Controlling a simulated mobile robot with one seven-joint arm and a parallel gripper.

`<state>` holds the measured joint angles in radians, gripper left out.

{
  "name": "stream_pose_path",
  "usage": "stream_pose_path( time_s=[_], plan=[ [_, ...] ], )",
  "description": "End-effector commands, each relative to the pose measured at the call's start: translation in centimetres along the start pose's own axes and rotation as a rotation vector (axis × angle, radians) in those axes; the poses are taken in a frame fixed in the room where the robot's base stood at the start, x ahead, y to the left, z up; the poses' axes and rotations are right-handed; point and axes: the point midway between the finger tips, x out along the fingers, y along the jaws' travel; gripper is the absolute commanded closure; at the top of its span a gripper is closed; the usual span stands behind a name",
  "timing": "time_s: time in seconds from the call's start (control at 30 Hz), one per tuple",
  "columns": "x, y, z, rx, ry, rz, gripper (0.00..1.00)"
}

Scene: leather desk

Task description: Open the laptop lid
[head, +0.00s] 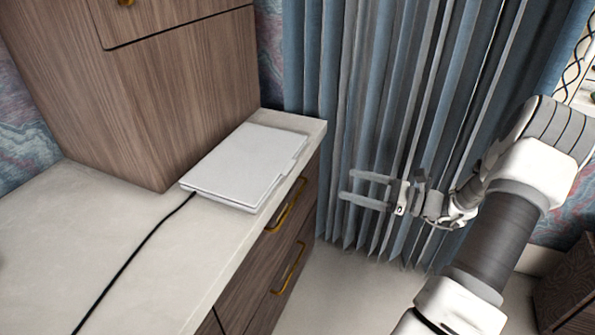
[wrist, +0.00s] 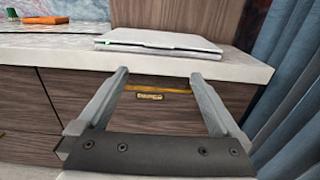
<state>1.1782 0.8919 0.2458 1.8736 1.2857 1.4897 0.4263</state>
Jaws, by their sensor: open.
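The laptop (head: 246,165) is a flat, pale grey slab lying shut on the light desktop, near its right end. A black cable runs from its near left corner. In the wrist view the laptop (wrist: 158,42) shows edge-on, above and beyond my fingers. My gripper (head: 346,187) is open and empty, in the air to the right of the desk's front edge and apart from the laptop. In the wrist view my gripper's two fingers (wrist: 158,75) are spread wide, in front of the drawer fronts and below the laptop.
A wooden cabinet (head: 190,90) stands on the desktop right behind the laptop. Drawers with brass handles (head: 287,207) are below the desk edge. Blue-grey curtains (head: 370,80) hang at the right. An orange item (wrist: 44,20) and a green item lie on the desktop's far left. The front left desktop is clear.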

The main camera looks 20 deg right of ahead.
Motion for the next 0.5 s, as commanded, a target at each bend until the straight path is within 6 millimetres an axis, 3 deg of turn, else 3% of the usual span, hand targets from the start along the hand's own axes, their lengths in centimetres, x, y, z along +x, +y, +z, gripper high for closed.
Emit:
stream_pose_path(
  time_s=[0.5],
  plan=[
    [11.2,0.2,-0.3,-0.003,0.002,0.005,0.00]
  ],
)
